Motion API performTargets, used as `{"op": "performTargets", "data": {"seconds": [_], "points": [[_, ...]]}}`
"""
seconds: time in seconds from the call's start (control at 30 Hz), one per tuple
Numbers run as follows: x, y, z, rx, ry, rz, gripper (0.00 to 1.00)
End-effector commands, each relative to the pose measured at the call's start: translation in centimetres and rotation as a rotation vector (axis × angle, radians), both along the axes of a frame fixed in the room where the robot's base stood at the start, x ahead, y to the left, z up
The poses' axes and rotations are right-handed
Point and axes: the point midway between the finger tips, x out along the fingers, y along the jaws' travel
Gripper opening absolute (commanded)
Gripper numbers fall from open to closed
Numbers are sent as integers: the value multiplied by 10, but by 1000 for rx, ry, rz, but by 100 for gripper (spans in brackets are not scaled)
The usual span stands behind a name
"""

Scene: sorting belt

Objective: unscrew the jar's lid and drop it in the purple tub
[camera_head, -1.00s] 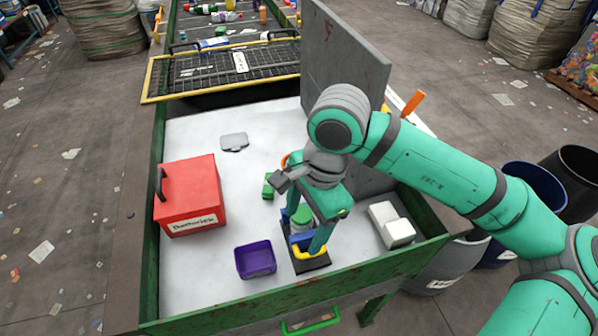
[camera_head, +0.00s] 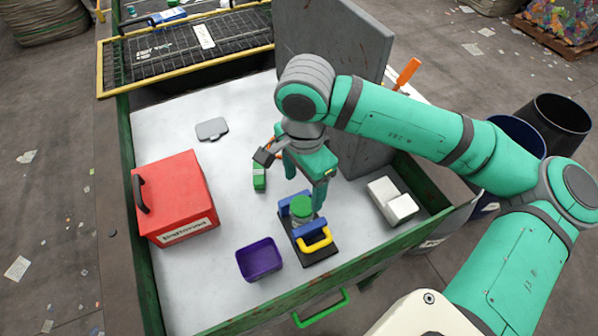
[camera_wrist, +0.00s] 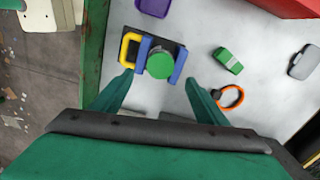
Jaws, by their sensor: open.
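The jar with its green lid (camera_head: 303,208) stands upright between the blue jaws of a clamp (camera_head: 318,248) with a black base and a yellow handle. The green lid (camera_wrist: 160,65) is on the jar in the wrist view. The purple tub (camera_head: 259,260) sits to the left of the clamp and looks empty; part of it shows at the top of the wrist view (camera_wrist: 154,7). My gripper (camera_head: 304,192) is open and empty above and behind the jar. In the wrist view its fingers (camera_wrist: 155,92) are spread wide, apart from the lid.
A red box (camera_head: 175,198) stands at the left. A green block (camera_head: 259,176) and a grey flat piece (camera_head: 212,129) lie behind. A white block (camera_head: 393,200) is at the right, and a grey upright panel (camera_head: 335,85) stands behind my arm. Green rims edge the table.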

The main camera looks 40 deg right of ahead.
Motion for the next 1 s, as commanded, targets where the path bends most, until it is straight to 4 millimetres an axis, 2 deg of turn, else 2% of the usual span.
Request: {"op": "performTargets", "data": {"seconds": [0.2, 0.4, 0.6, 0.87, 1.0], "points": [[0, 2, -37, 3, 1, 5, 67], [1, 3, -59, 2, 0, 6, 67], [2, 3, -68, 0, -1, 6, 67], [1, 3, -68, 0, -1, 6, 67], [1, 3, -68, 0, -1, 6, 34]]}}
